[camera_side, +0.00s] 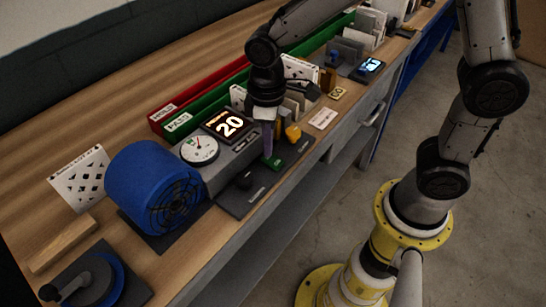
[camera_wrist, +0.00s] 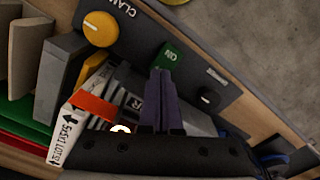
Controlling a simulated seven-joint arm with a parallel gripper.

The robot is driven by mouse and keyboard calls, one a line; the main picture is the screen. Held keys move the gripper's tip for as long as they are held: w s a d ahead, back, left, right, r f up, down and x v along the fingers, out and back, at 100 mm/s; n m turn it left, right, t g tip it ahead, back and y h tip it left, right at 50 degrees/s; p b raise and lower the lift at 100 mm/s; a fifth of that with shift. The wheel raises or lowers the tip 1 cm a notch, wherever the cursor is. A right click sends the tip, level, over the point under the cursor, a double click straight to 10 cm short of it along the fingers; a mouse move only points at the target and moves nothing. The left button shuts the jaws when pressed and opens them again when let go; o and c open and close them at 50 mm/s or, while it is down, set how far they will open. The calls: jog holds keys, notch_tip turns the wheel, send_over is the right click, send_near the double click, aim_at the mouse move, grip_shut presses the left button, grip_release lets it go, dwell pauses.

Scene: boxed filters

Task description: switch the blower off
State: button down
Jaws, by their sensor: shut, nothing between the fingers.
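The blower (camera_side: 150,188) is a blue drum with a dark grille at the front left of the bench in the side view. A green rocker switch (camera_side: 272,163) sits on the dark control panel (camera_side: 236,201) to its right. In the wrist view the green switch (camera_wrist: 169,56) reads "ON". My gripper (camera_side: 268,152) is shut and empty, pointing down at the green switch. In the wrist view its purple fingertips (camera_wrist: 160,73) are right beside the switch's near edge and cover part of it. I cannot tell whether they touch it.
A black knob (camera_wrist: 209,98) and a yellow knob (camera_wrist: 100,29) marked "CLAMP" flank the switch. A lit display (camera_side: 228,125) reading 20 and a white dial gauge (camera_side: 199,149) stand behind. Red and green FAIL/PASS-type trays, with "PASS" on the green tray (camera_side: 190,118), lie further back.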

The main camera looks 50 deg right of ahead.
jog(key=shift+f, duration=0.55)
dwell(0.4)
jog(key=shift+r, duration=3.55)
jog(key=s+d+r+m+t, duration=0.25)
jog(key=s+d+r, duration=0.25)
jog(key=d+r, duration=0.25)
jog(key=s+d+f+m+t, duration=0.1)
jog(key=s+d+m+t, duration=0.2)
jog(key=s, duration=0.7)
jog(key=shift+f, duration=0.15)
